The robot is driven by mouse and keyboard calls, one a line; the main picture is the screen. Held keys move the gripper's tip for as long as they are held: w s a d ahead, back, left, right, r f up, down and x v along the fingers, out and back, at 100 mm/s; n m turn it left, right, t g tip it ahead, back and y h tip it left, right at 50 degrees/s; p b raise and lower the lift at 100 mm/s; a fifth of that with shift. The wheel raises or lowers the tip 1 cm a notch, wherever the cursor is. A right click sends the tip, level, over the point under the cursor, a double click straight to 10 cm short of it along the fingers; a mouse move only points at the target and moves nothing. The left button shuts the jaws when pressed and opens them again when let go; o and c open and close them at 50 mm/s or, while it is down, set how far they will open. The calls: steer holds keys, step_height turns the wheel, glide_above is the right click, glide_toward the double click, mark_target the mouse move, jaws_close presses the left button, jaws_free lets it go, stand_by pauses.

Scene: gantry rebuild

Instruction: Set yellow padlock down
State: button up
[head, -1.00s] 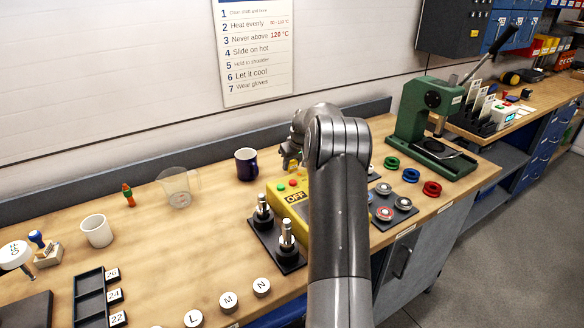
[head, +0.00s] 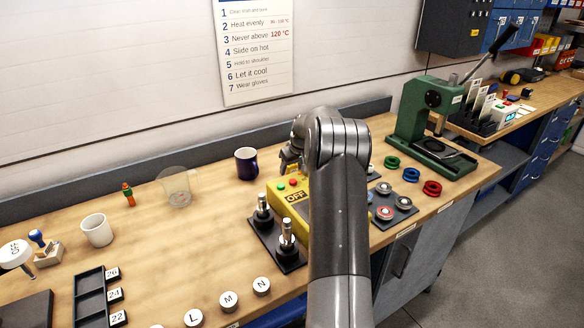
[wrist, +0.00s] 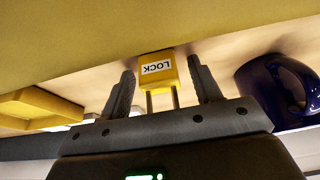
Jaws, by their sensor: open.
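The yellow padlock (wrist: 157,70), with a white "LOCK" label, shows in the wrist view between the fingers of my gripper (wrist: 163,82). Its two shackle legs point toward the palm. The fingers are open, with a visible gap on each side of the padlock. It appears to be at the wooden surface beside a large yellow face, but exact contact cannot be told. In the head view my arm hides the padlock and the fingertips, behind the yellow box marked "OFF" (head: 296,196).
A dark blue mug (head: 246,164) stands close to the left of my gripper; it also shows in the wrist view (wrist: 282,92). A black base with two metal posts (head: 286,240) is in front. A green press (head: 430,115) stands right. The bench between the clear beaker (head: 176,187) and mug is bare.

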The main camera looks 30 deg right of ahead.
steer(key=v, duration=1.2)
steer(key=s+a+r, duration=0.6)
steer(key=s+a, duration=0.2)
steer(key=a, duration=0.4)
steer(key=s+a+r, duration=0.7)
steer(key=s+a, duration=0.1)
steer(key=a, duration=0.3)
steer(key=s+a+f, duration=0.1)
steer(key=s+a, duration=0.2)
steer(key=s, duration=0.5)
steer(key=s+a+f, duration=0.2)
steer(key=s+a, duration=0.2)
steer(key=s, duration=0.4)
steer(key=s+a+f+t, duration=0.1)
steer(key=s+a, duration=0.3)
steer(key=s, duration=0.4)
steer(key=shift+f, duration=0.75)
